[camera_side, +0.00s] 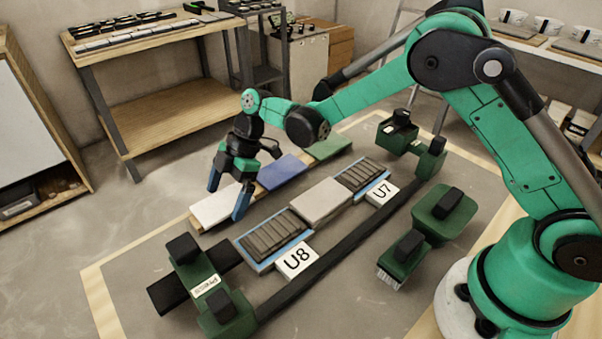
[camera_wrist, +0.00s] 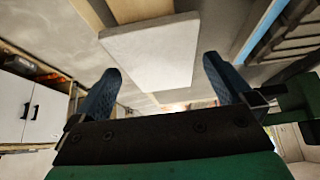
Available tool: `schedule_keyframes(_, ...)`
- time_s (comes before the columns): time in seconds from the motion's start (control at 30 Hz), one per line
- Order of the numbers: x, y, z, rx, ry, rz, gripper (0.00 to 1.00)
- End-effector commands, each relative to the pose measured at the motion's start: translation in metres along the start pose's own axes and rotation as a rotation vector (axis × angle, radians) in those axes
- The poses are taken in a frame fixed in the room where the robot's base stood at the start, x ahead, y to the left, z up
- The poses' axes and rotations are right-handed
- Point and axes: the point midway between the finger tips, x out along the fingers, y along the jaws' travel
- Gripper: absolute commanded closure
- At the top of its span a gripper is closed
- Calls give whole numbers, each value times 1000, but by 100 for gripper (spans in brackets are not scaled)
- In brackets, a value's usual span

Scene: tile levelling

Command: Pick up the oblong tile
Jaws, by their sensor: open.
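A white oblong tile (camera_side: 208,211) lies at the near left end of a row on a wooden strip, in the side view. A blue tile (camera_side: 282,173) and a green tile (camera_side: 328,148) lie farther along that strip. My gripper (camera_side: 226,202) points down over the white tile, open, with one blue finger toward each side of it. In the wrist view the white tile (camera_wrist: 155,52) shows beyond and between the two spread fingers of my gripper (camera_wrist: 161,64). I cannot tell whether the fingers touch it.
A pale grey tile (camera_side: 318,201) lies between two ribbed beds with blue edges, by labels U8 (camera_side: 297,259) and U7 (camera_side: 383,192). A green press block (camera_side: 205,285) stands at the near left. A dark rail (camera_side: 335,258) and green brush tool (camera_side: 402,256) lie to the right.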

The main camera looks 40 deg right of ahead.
Motion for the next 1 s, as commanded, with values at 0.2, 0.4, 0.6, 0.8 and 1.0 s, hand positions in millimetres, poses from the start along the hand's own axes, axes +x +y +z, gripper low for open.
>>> schedule_keyframes(0.2, 0, 0, 0, 0, 0, 0, 6)
schedule_keyframes(0.4, 0, 0, 0, 0, 0, 0, 51)
schedule_keyframes(0.6, 0, 0, 0, 0, 0, 0, 51)
schedule_keyframes(0.8, -7, 0, -4, 0, 0, 0, 51)
schedule_keyframes(1.0, -41, 0, -23, 0, 0, 0, 51)
